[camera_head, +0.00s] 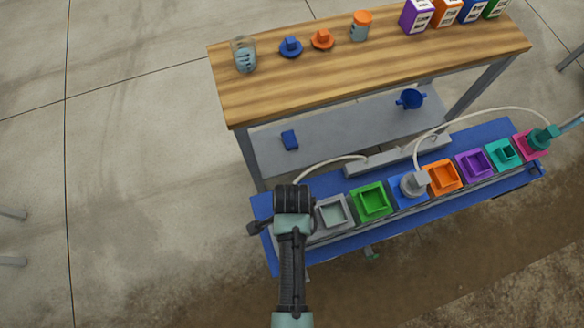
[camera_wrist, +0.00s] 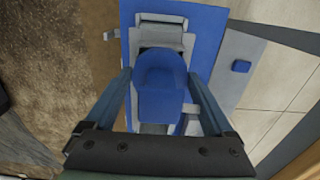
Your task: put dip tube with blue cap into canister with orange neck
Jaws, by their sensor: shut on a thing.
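My gripper (camera_wrist: 160,80) is shut on the blue cap (camera_wrist: 163,90) of the dip tube, with one finger on each side. The cap fills the middle of the wrist view, and the tube below it is hidden. In the head view my gripper (camera_head: 292,200) is at the left end of the canister row and hides the cap. A pale hose runs right from there. The canister with the orange neck (camera_head: 441,177) is further right in the row, between the blue and purple necks. Its square opening looks empty.
A grey neck (camera_head: 333,212), a green neck (camera_head: 371,200) and a blue neck (camera_head: 408,187) with a grey cap in it lie between. Purple (camera_head: 475,165), teal (camera_head: 503,153) and magenta necks follow. Hoses arch behind the row. A wooden bench (camera_head: 370,65) stands behind.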

